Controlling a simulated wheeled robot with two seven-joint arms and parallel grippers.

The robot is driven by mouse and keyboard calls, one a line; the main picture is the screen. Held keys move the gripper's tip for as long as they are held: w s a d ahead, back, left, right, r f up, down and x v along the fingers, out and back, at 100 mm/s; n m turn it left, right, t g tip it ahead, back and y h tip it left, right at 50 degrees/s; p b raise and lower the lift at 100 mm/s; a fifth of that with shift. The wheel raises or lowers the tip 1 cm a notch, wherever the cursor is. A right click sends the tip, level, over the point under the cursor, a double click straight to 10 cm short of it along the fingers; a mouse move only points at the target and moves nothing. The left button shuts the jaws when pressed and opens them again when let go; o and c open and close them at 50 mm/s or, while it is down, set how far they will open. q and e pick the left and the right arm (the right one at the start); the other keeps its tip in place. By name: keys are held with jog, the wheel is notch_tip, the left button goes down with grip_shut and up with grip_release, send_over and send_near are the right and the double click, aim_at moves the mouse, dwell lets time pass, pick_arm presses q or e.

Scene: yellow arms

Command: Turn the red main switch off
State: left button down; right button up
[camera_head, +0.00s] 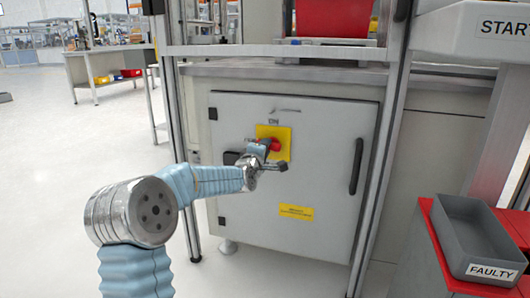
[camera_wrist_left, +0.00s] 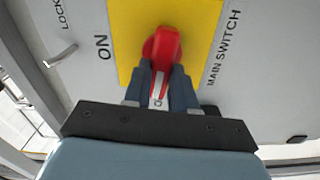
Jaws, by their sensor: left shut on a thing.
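The red main switch (camera_head: 275,144) sits on a yellow plate (camera_head: 286,134) high on the door of a grey cabinet (camera_head: 325,135). In the left wrist view, the red switch (camera_wrist_left: 163,48) is on the yellow plate (camera_wrist_left: 205,15) between the printed words ON and MAIN SWITCH. My left gripper (camera_head: 268,150) reaches the switch from the left. In the wrist view the fingers of my left gripper (camera_wrist_left: 162,75) are shut on the lower part of the switch handle, one on each side. The fingers hide part of the handle. My right gripper does not show.
A black vertical door handle (camera_head: 356,167) stands to the right of the switch. A yellow label (camera_head: 296,212) is lower on the door. A grey FAULTY bin (camera_head: 470,235) rests on a red surface at the right. Open floor lies to the left.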

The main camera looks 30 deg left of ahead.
pick_arm(q)
jog(key=shift+f+n, duration=0.1)
jog(key=shift+n, duration=0.8)
jog(key=c, duration=0.9)
grip_release()
jog(key=v, duration=1.3)
jog(key=shift+s+d, duration=0.15)
jog(key=shift+s, duration=0.2)
